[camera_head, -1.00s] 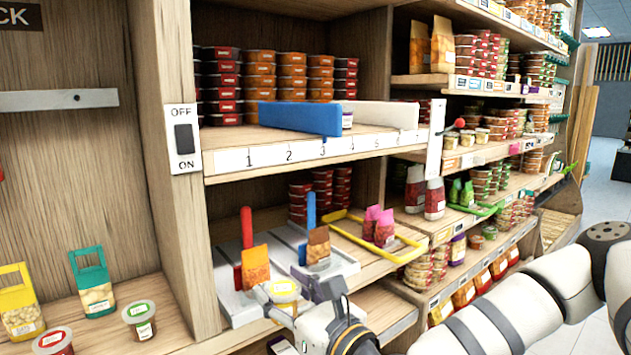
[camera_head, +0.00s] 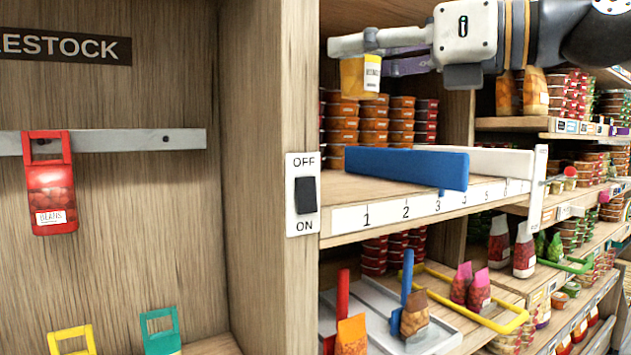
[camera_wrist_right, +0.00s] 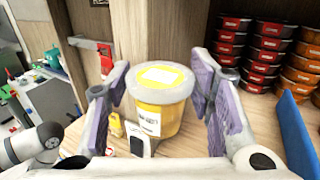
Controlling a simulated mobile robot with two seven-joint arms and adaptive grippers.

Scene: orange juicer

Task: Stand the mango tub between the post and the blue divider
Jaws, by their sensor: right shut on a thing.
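My right gripper (camera_head: 374,54) is shut on the yellow mango tub (camera_head: 360,78), which has a pale lid and white label. It holds the tub in the air above the numbered shelf's left part, near the post. In the right wrist view, the tub (camera_wrist_right: 162,105) sits between the purple finger pads, lid towards the camera. The wooden post (camera_head: 265,150) carries an OFF/ON switch. The blue divider (camera_head: 405,167) stands on the shelf right of the post and also shows in the right wrist view (camera_wrist_right: 296,135). My left gripper is not in view.
The shelf board (camera_head: 338,190) between post and divider is bare at the front. Stacked red and orange tubs (camera_head: 372,125) fill its back. A white divider (camera_head: 500,162) stands further right. A red BEANS pack (camera_head: 50,190) hangs left of the post.

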